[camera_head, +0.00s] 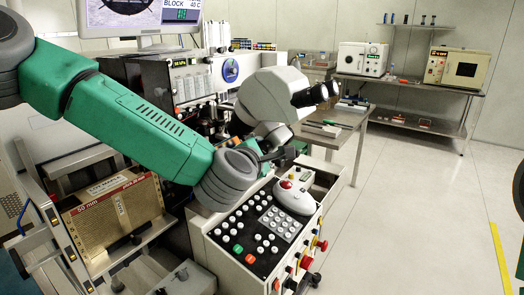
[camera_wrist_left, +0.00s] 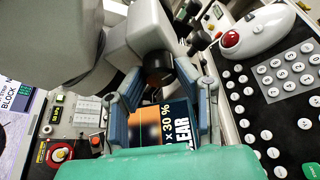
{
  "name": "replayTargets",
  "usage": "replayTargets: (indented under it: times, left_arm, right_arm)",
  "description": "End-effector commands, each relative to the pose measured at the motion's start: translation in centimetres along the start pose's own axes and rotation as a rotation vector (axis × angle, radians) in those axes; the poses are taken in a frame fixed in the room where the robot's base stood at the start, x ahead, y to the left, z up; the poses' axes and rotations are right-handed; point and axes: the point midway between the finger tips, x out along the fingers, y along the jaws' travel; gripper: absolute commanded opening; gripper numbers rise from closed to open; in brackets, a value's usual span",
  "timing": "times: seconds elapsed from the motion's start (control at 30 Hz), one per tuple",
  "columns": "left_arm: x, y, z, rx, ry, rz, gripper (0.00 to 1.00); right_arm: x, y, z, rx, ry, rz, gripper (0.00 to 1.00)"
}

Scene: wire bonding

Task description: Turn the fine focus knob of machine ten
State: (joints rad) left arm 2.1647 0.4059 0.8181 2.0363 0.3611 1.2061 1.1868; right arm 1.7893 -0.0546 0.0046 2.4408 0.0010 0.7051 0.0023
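The machine (camera_head: 180,80) stands in the middle left of the head view, with a grey microscope head (camera_head: 265,95) and black eyepieces (camera_head: 315,93). My left arm reaches in from the left, and my left gripper (camera_head: 268,148) is just below the microscope head, partly hidden by its own wrist. In the left wrist view, its two blue-grey fingers (camera_wrist_left: 162,85) are spread apart. A dark round knob (camera_wrist_left: 157,68) on the microscope body shows between the fingertips. I cannot tell whether the fingers touch it, or whether it is the fine focus knob. My right gripper is not in view.
A control panel (camera_head: 235,232) with white buttons and a white trackball unit (camera_head: 294,190) lies below the gripper. A monitor (camera_head: 140,15) stands above the machine. A side table (camera_head: 345,118) and a shelf with devices (camera_head: 410,83) stand behind.

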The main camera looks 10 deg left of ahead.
Motion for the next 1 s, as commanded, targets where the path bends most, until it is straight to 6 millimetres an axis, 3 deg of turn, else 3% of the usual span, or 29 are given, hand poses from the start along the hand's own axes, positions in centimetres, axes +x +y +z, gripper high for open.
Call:
replayTargets:
  times: [0.27, 1.0]
  left_arm:
    - [0.0, -0.3, -0.1, -0.055, 0.0, -0.029, 0.0]
    - [0.0, -0.2, -0.3, -0.501, 0.004, -0.214, 0.0]
  right_arm:
    - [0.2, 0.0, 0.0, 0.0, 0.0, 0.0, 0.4]
    - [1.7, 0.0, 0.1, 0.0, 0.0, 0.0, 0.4]
